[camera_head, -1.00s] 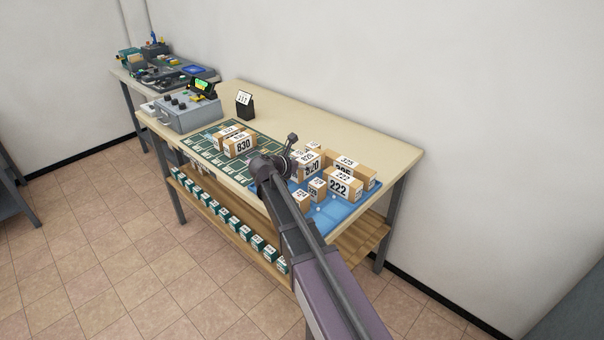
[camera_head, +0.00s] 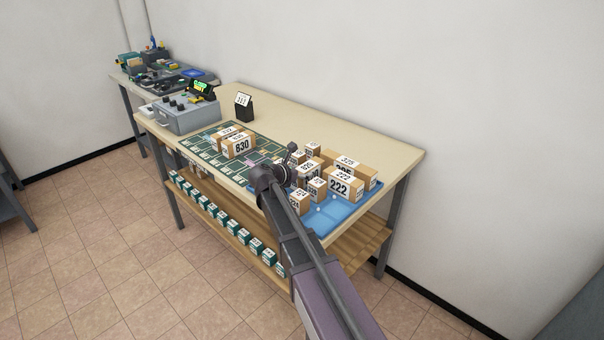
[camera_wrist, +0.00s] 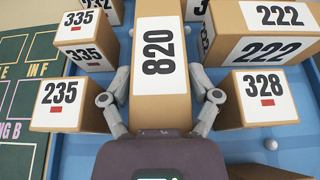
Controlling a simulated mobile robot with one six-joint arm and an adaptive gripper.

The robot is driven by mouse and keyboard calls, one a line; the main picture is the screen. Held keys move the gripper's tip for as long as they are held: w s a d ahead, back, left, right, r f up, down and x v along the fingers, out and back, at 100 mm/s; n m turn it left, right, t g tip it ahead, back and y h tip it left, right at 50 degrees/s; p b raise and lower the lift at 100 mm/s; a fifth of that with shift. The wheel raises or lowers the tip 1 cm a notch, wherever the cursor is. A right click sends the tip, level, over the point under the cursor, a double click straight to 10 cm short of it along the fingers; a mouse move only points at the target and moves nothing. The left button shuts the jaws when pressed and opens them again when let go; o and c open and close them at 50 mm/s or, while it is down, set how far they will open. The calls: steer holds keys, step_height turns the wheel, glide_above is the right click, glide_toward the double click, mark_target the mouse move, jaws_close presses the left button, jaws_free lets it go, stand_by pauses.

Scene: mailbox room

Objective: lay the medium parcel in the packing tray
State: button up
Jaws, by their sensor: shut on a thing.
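The parcel is over or in the blue packing tray (camera_wrist: 292,145), between the other parcels. I cannot tell whether its underside touches the tray floor. In the head view my gripper (camera_head: 291,172) is at the tray's left part, and the tray's front rim (camera_head: 325,234) shows.
Close on the left are parcels 235 (camera_wrist: 70,103) and 335 (camera_wrist: 85,50); on the right, 328 (camera_wrist: 258,98) and the larger 222 (camera_wrist: 262,38). Small pale balls (camera_wrist: 271,143) lie on the tray. A green grid mat (camera_head: 204,146) with parcel 830 (camera_head: 240,146) lies to the left.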

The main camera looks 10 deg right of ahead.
steer(key=shift+f, duration=0.1)
steer(key=o, duration=1.2)
steer(key=shift+s+a+r, duration=0.15)
steer(key=shift+a+r, duration=0.05)
steer(key=shift+r, duration=0.1)
steer(key=p+v, duration=0.4)
steer(key=v, duration=0.5)
steer(key=shift+s+a+r, duration=0.2)
steer(key=shift+a, duration=0.1)
steer(key=shift+p+v, duration=0.3)
steer(key=shift+v, duration=0.5)
steer(key=shift+f, duration=0.1)
